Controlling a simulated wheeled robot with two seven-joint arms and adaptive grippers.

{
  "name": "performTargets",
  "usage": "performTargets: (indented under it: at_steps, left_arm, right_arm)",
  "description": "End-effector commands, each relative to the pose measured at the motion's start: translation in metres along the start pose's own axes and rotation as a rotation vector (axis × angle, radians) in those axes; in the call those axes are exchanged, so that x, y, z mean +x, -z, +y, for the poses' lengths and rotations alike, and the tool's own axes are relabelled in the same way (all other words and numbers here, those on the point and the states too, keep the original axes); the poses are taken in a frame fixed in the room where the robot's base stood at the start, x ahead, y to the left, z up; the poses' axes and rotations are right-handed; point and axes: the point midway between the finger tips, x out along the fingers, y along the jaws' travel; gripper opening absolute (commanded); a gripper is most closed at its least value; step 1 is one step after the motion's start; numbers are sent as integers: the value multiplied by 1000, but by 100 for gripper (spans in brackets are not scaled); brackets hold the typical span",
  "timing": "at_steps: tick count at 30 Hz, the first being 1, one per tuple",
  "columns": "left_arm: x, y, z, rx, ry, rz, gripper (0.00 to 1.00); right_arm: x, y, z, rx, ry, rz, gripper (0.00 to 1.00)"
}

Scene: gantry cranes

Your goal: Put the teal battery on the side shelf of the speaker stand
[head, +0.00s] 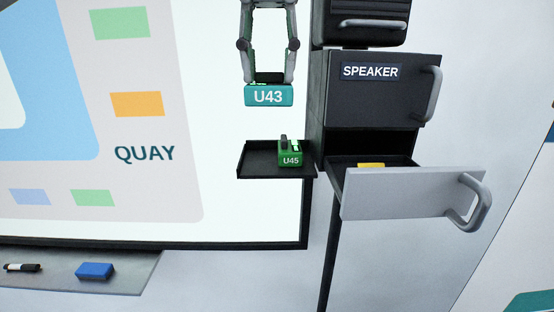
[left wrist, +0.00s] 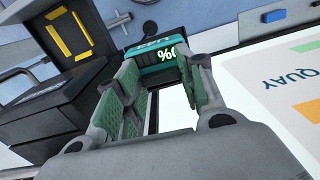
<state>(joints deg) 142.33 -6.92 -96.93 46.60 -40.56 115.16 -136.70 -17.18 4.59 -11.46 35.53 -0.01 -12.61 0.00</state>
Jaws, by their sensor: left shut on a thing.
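The teal battery (head: 268,96), marked U43, hangs level below my left gripper (head: 268,78), whose fingers are shut on it. It also shows in the left wrist view (left wrist: 152,57), between the green finger pads. The speaker stand (head: 370,95) is dark, with a SPEAKER label. Its side shelf (head: 257,158) is a shallow black tray on the stand's left. The battery is above this shelf in the picture, apart from it. A green battery (head: 290,156), marked U45, stands on the shelf's right part. My right gripper is not in view.
The stand's lower drawer (head: 405,195) is pulled out, with a yellow thing (head: 371,165) inside, partly hidden. A whiteboard (head: 215,200) with a QUAY chart is on the left. A ledge (head: 130,280) below bears a blue block (head: 95,271) and a marker. The shelf's left part is bare.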

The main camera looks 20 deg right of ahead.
Motion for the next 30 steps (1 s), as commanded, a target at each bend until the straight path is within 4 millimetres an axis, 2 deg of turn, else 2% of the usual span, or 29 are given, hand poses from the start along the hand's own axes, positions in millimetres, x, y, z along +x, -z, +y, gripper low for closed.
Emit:
performTargets:
  at_steps: [6, 13, 30]
  left_arm:
    - [4, -16, 15, -92, 2, -3, 9]
    - [8, -28, 24, -204, 0, -2, 9]
    - [15, -55, 28, -534, -5, 6, 9]
  right_arm:
    - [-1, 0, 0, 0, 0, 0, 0]
    - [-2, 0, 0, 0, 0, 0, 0]
    - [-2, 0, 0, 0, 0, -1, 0]
